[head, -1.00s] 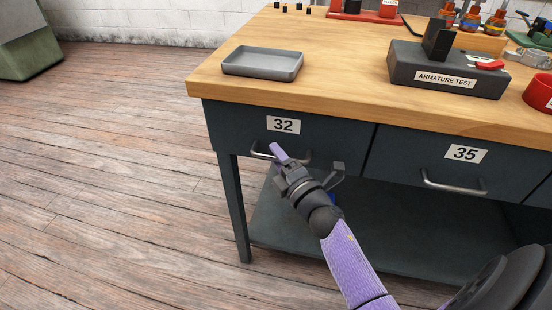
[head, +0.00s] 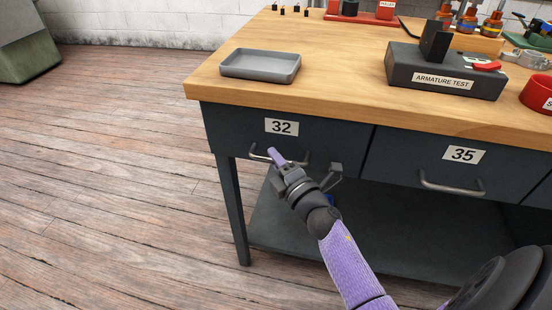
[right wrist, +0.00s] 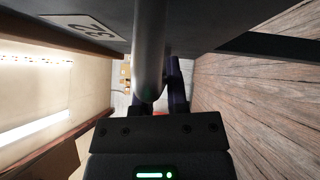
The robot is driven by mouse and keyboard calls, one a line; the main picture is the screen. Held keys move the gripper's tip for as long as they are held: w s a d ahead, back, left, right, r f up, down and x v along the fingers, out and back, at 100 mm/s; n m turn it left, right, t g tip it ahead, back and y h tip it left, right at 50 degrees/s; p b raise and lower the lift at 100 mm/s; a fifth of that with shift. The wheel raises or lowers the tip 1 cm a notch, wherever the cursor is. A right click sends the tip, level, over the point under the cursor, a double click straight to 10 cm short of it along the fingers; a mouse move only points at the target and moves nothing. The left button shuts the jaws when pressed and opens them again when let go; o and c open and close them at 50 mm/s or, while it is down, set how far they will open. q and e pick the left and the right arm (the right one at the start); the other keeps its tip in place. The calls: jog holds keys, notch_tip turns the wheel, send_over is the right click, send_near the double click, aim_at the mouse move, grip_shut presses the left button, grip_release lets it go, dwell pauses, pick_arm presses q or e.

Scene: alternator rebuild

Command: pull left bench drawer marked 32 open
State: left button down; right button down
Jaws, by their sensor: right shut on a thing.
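The left bench drawer (head: 230,128), dark grey-blue and marked 32, looks flush with the bench front in the head view. Its bar handle (head: 258,156) runs across the front below the number label (head: 281,127). The gripper hides part of the handle in the head view. My left gripper is not in view.
Drawer 35 (head: 410,165) and its handle (head: 452,188) are to the right. A grey tray (head: 260,78) and the armature test block (head: 440,84) stand on the wooden bench top (head: 330,85). A lower shelf (head: 400,240) lies underneath. The wooden floor at left is clear.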

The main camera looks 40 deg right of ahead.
dwell(0.4)
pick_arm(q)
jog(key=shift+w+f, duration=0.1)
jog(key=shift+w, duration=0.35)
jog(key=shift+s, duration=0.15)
